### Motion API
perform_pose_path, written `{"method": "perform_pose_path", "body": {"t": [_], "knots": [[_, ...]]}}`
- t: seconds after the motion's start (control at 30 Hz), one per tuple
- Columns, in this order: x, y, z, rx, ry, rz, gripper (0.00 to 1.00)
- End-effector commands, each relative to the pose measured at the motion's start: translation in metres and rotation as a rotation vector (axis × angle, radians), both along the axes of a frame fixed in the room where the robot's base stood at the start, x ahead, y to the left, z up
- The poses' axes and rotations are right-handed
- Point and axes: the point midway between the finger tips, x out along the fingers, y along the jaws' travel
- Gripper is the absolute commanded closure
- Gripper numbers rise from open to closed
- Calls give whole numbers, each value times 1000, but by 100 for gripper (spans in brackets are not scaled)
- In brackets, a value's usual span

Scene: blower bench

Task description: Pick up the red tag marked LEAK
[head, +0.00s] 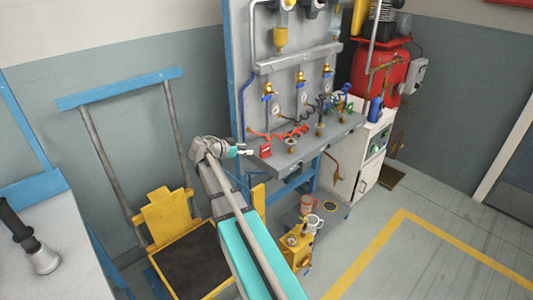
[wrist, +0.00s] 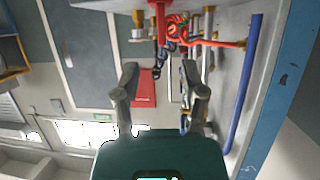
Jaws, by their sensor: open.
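The red tag (head: 265,150) stands at the near left end of the grey bench shelf (head: 318,147). Its lettering is too small to read. My gripper (head: 246,152) is just left of the tag, apart from it, and points right along the shelf. In the wrist view my gripper (wrist: 166,80) has its two fingers spread with nothing held between them. A thin red upright piece (wrist: 158,17) at the top of that view looks like the tag seen edge-on, beyond the fingertips.
Brass fittings (head: 291,146), red and dark coiled hoses and valves stand close to the tag. A backboard with pipes rises behind the shelf, with a blue post (head: 233,75) at its left. A red compressor tank (head: 382,75) and white cabinet (head: 371,150) are to the right.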

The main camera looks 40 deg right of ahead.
Motion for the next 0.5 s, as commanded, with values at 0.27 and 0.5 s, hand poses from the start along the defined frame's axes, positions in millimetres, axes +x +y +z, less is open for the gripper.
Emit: {"method": "perform_pose_path", "body": {"t": [0.27, 0.5], "knots": [[0, -37, -18, 0, 0, 0, 46], [-1, -49, -21, 0, 0, 1, 46]]}}
